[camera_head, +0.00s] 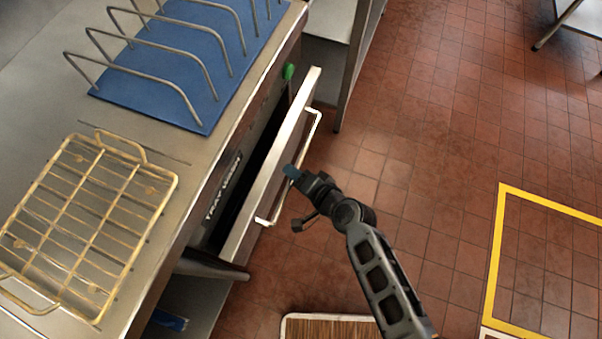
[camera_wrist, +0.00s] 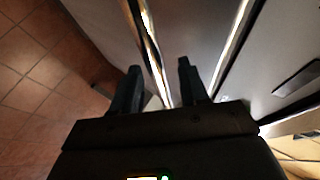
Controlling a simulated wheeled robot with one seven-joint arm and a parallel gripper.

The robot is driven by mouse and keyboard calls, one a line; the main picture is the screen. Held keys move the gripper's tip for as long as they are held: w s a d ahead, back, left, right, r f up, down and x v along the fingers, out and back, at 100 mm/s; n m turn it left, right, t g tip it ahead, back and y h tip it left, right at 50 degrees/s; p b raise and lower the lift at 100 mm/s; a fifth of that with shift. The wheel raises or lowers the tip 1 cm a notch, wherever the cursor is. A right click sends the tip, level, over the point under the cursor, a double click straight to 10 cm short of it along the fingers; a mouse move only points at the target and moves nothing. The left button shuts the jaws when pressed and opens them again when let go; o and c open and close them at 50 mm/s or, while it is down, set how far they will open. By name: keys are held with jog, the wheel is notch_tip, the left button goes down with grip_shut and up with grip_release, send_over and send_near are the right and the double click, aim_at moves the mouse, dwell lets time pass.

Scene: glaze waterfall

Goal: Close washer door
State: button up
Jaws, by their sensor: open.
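The washer door (camera_head: 272,165) is a steel panel on the front of the counter unit labelled "TRAY WASH". It stands partly open, tilted out, with a dark gap between it and the washer (camera_head: 222,190). A pale bar handle (camera_head: 313,128) runs along its outer face. My gripper (camera_head: 294,197) is open and empty at the door's outer side, near the middle of the handle. In the wrist view, the two dark fingers (camera_wrist: 158,72) are spread, with bright metal edges beyond and between them. I cannot tell whether they touch the door.
A blue rack (camera_head: 180,62) with wire loops and a wire basket (camera_head: 88,225) sit on the steel counter (camera_head: 60,120). A shelf unit stands beyond the washer. A brown mat (camera_head: 330,328) lies below. The tiled floor to the right is clear, with yellow marking (camera_head: 497,245).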

jog(key=s+r+p, duration=0.1)
jog(key=s+d+r+p, duration=0.1)
jog(key=r, duration=0.1)
jog(key=s+d+r+p, duration=0.1)
jog(key=shift+r+p, duration=0.25)
jog(key=shift+p, duration=0.1)
dwell(0.3)
dwell(0.5)
jog(key=v, duration=0.7)
jog(key=shift+s+d+r+b, duration=0.15)
jog(key=shift+d+r+b, duration=0.05)
jog(key=shift+d+b, duration=0.1)
jog(key=shift+a, duration=0.1)
